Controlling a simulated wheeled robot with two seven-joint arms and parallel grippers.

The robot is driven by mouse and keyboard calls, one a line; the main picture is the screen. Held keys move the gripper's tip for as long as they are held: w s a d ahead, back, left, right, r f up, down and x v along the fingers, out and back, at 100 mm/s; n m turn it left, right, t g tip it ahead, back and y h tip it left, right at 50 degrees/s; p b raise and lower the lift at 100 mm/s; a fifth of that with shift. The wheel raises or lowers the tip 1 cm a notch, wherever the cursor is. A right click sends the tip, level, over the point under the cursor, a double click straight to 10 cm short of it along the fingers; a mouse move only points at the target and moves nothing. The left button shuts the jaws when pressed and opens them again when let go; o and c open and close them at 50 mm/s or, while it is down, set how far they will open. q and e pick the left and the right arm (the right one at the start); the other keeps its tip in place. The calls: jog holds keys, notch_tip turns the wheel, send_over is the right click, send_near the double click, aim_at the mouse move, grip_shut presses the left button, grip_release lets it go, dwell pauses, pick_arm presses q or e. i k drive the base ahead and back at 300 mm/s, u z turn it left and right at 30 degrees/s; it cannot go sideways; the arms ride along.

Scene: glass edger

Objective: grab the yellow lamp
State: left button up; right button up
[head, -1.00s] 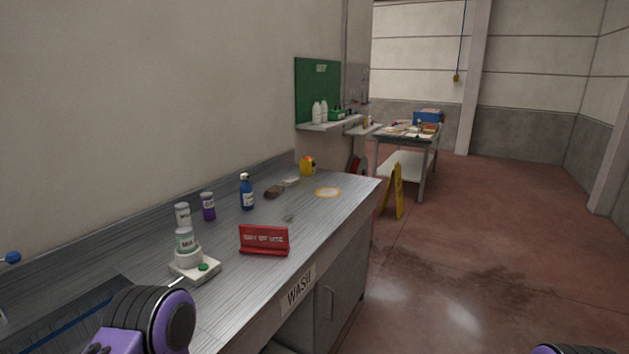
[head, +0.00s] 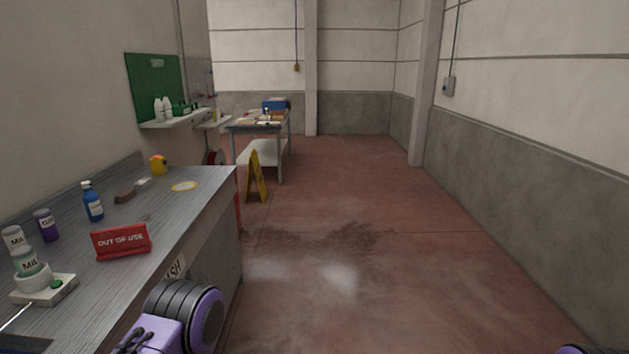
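A small yellow object (head: 158,165) with a dark spot on its front stands at the far end of the grey workbench, near the wall. It may be the yellow lamp, but it is too small to tell for sure. Part of my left arm shows at the bottom left, in front of the bench, well short of the yellow object. A sliver of my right arm shows at the bottom right corner. Neither gripper's fingers are visible.
The workbench (head: 190,205) holds a red "OUT OF USE" sign (head: 121,241), a blue bottle (head: 92,201), a yellow ring (head: 184,186) and several jars. A yellow floor sign (head: 257,177) stands before a cluttered table (head: 286,133). The floor (head: 390,250) to the right is clear.

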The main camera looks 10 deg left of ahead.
aim_at(159, 168)
jog(key=z, duration=0.15)
jog(key=i, duration=5.05)
jog(key=u, duration=0.45)
jog(key=i, duration=1.35)
jog(key=u, duration=1.5)
jog(key=i, duration=0.85)
jog(key=u, duration=1.05)
